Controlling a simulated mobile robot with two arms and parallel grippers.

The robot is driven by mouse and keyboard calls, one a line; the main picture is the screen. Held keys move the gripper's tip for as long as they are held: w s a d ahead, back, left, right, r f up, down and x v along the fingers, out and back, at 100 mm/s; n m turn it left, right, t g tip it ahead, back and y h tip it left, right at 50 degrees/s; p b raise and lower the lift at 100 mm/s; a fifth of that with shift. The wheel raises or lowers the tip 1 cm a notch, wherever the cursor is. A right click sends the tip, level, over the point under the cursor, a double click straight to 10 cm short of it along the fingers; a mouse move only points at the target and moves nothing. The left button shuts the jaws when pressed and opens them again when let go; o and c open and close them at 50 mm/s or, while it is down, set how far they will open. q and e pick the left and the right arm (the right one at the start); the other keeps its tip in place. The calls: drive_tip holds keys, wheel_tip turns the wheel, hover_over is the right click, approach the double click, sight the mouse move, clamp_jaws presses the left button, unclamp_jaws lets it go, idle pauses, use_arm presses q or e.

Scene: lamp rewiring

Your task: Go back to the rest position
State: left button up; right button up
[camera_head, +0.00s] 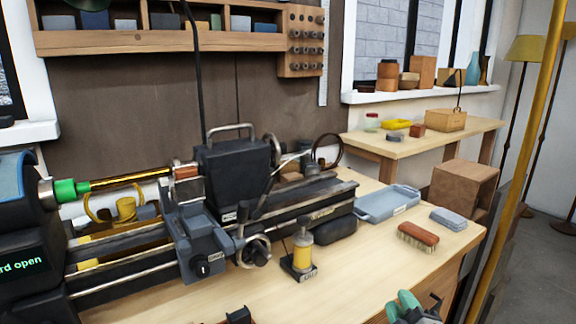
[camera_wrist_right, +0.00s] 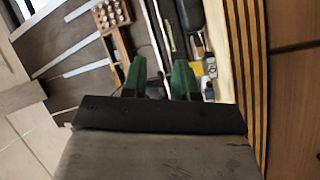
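My right gripper (camera_head: 403,306) shows at the bottom edge of the head view, in front of the workbench's front edge. In the right wrist view its two green fingers (camera_wrist_right: 160,82) stand apart with nothing held between them. My left gripper is not in view. A dark lathe (camera_head: 215,215) stands on the wooden workbench (camera_head: 385,255). A brass rod (camera_head: 130,178) runs along it from a green collar (camera_head: 66,191) at the left.
A gold pole (camera_head: 515,165) crosses the right side, close by. A grey-blue tray (camera_head: 388,203), a brush (camera_head: 417,237), a grey block (camera_head: 448,219) and a small yellow-bodied bottle (camera_head: 303,252) stand on the bench. A second table (camera_head: 405,148) stands behind. Floor shows at right.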

drive_tip(key=s+f+m+g+h, duration=0.3)
drive_tip(key=s+f+m+g, duration=0.4)
drive_tip(key=s+f, duration=0.5)
drive_tip(key=s+a+f+m+g+y, duration=0.1)
drive_tip(key=s+f+m+g, duration=0.2)
drive_tip(key=s, duration=0.5)
drive_tip(key=s+f+m+g+y, duration=0.1)
drive_tip(key=s+f+g, duration=0.1)
drive_tip(key=s+g, duration=0.45)
drive_tip(key=s+f+p, duration=0.2)
drive_tip(key=f, duration=1)
drive_tip(key=s+f+p, duration=0.2)
drive_tip(key=f, duration=1.1)
drive_tip(key=s+d+f+g+p, duration=0.1)
drive_tip(key=s+d+f+p, duration=0.1)
drive_tip(key=s+f, duration=0.9)
drive_tip(key=s, duration=0.4)
drive_tip(key=shift+d+g+h, duration=0.25)
drive_tip(key=shift+g+h, duration=0.05)
drive_tip(key=shift+g, duration=0.05)
